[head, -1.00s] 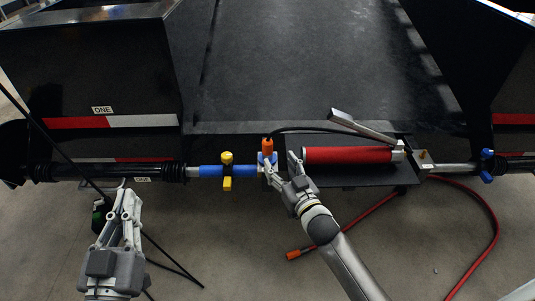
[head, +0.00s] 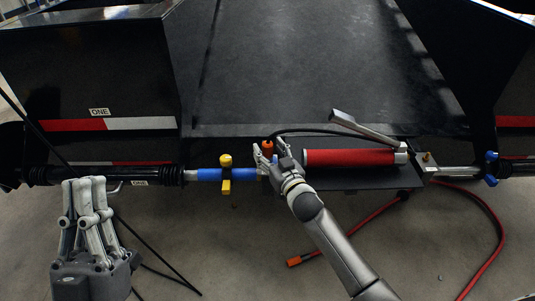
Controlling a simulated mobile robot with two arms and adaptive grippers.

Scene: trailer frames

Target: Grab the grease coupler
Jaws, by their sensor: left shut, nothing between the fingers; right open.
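The grease coupler looks to be the orange piece (head: 267,147) on the end of the black hose, standing upright by the bar at the front of the trailer frame. My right gripper (head: 265,152) is open, with its fingers around or just in front of the orange piece; I cannot tell whether they touch it. The red grease gun (head: 348,157) lies on a black plate to the right of this gripper. My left gripper (head: 84,184) is shut and empty at the lower left, in front of the bar and well away from the coupler.
A blue sleeve with a yellow valve (head: 226,174) sits on the bar left of my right gripper. A red hose (head: 492,222) with an orange end (head: 294,262) curves over the floor at the right. Black cables hang near my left gripper.

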